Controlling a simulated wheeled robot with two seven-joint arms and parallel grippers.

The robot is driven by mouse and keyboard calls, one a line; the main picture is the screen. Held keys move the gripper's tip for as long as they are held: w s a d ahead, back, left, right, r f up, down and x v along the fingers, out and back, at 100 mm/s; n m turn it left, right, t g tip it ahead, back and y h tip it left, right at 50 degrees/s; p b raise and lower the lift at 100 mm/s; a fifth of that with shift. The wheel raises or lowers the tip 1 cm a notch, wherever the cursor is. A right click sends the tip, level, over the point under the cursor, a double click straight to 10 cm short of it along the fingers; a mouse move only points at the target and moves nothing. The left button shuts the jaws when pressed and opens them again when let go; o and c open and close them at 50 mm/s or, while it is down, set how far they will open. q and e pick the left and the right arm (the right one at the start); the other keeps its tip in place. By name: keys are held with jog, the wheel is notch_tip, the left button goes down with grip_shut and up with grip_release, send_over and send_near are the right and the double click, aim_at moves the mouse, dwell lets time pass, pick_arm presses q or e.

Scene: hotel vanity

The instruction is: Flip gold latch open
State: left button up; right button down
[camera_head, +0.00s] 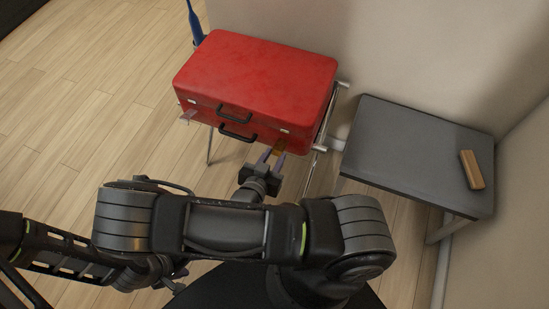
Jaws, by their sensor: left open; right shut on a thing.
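A closed red suitcase (255,78) lies flat on a metal rack, with two dark handles on its front side. A gold latch (279,148) sits at the right part of its front. My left gripper (178,278) is low in the view, well away from the suitcase, largely hidden by my arm, and open. A small pinkish piece (188,115) sticks out at the suitcase's front left corner.
A dark grey table (400,150) stands to the right, bearing a tan wooden block (472,169). The rack's metal bar (322,148) runs beside the suitcase's right side. A blue object (194,22) stands behind the suitcase. The wood floor (90,110) at left is clear.

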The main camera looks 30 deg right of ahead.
jog(key=shift+a+f, duration=0.1)
jog(key=shift+f, duration=0.15)
jog(key=c, duration=1)
grip_release()
jog(key=shift+c, duration=0.2)
jog(key=v, duration=0.7)
jog(key=shift+s+a, duration=0.25)
jog(key=shift+a, duration=0.05)
jog(key=shift+r, duration=0.1)
